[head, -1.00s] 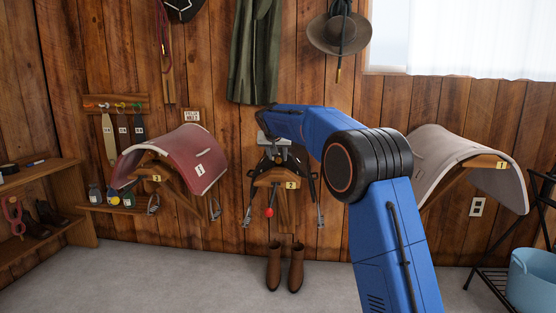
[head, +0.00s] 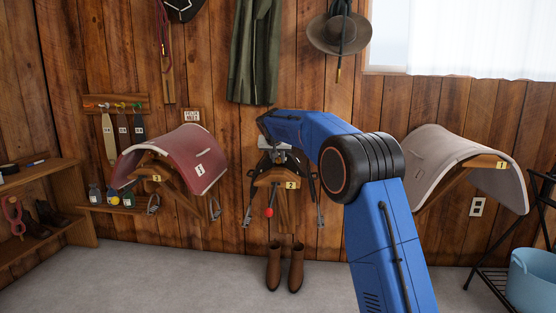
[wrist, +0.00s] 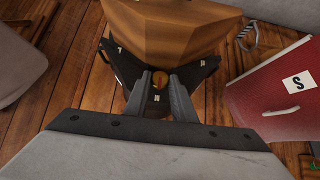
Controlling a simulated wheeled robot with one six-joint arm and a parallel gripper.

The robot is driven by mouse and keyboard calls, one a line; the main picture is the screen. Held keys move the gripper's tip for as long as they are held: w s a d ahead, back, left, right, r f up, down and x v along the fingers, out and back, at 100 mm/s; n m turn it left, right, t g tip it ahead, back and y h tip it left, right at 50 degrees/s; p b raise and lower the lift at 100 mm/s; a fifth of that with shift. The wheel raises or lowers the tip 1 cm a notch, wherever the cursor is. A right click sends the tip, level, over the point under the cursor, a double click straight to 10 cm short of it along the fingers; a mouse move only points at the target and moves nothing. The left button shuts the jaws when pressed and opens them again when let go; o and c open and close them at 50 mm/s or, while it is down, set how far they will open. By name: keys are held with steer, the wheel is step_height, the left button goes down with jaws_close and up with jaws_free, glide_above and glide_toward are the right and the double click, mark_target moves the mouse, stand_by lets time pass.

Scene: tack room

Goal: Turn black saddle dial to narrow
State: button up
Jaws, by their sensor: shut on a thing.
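The black saddle (head: 265,164) sits on the middle wooden rack (head: 263,180), which bears tag 2. My arm hides part of it in the head view. In the wrist view the black saddle (wrist: 127,68) spreads to both sides of my gripper (wrist: 159,84), with small pale marks on it too small to read. The dial (wrist: 159,80) shows an orange-brown face between my two fingertips. My gripper is shut on the dial. Which mark the dial points at, I cannot tell.
Brown boots (head: 284,267) stand on the floor below. A red ball (head: 269,212) hangs under the middle rack. A blue tub (head: 532,280) is at right.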

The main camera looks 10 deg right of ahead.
steer(key=shift+a, duration=0.1)
steer(key=shift+w+a+n+g+h, duration=0.1)
steer(key=shift+a+n+g+h, duration=0.2)
steer(key=shift+n+h, duration=0.35)
steer(key=h, duration=0.1)
steer(key=n+h, duration=0.1)
steer(key=h, duration=0.1)
steer(key=shift+a+f+g, duration=0.15)
steer(key=shift+g, duration=0.15)
steer(key=n+h, duration=0.2)
steer(key=h, duration=0.1)
steer(key=n+h, duration=0.1)
steer(key=shift+w+a+f+h, duration=0.15)
steer(key=shift+a+f+h, duration=0.1)
steer(key=shift+f, duration=0.05)
steer(key=o, duration=1)
